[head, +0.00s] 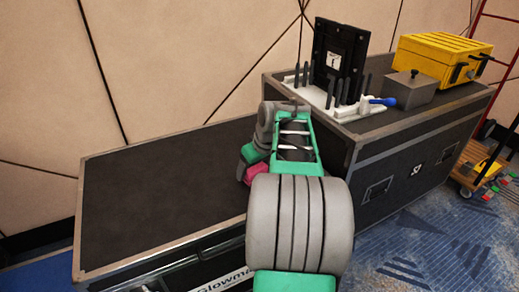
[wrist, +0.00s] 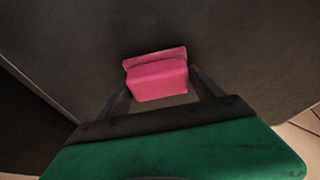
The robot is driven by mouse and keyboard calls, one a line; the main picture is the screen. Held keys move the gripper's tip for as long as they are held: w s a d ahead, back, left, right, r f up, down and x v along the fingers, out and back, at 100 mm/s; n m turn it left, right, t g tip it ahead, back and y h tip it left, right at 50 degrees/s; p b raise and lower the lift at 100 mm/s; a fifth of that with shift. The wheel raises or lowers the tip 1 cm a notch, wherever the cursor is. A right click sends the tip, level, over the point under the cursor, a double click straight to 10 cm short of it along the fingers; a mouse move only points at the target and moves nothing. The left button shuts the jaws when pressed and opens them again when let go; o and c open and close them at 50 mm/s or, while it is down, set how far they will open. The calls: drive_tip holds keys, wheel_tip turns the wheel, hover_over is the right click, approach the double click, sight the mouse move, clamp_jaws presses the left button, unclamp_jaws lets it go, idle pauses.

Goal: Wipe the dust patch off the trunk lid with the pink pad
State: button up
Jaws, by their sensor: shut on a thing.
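The trunk lid (head: 150,185) is the dark flat top of the low flight case at the left, with a pale metal edge. My gripper (wrist: 160,82) is shut on the pink pad (wrist: 157,76), seen between its two dark fingers in the wrist view. In the head view the pink pad (head: 257,173) shows in part at the right end of the lid, partly hidden by my arm. I cannot tell if the pad touches the lid. No dust patch stands out clearly on the visible lid; my arm hides part of its right side.
A taller case (head: 400,160) stands to the right of the lid. It carries a white rack (head: 345,112) with a black panel (head: 338,55), a grey box (head: 408,90) and a yellow box (head: 445,58). The lid's left and middle are clear. A wall stands behind.

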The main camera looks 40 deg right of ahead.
drive_tip(key=shift+d+r+p, duration=0.1)
drive_tip(key=shift+r+p, duration=2.85)
drive_tip(key=shift+r, duration=1.15)
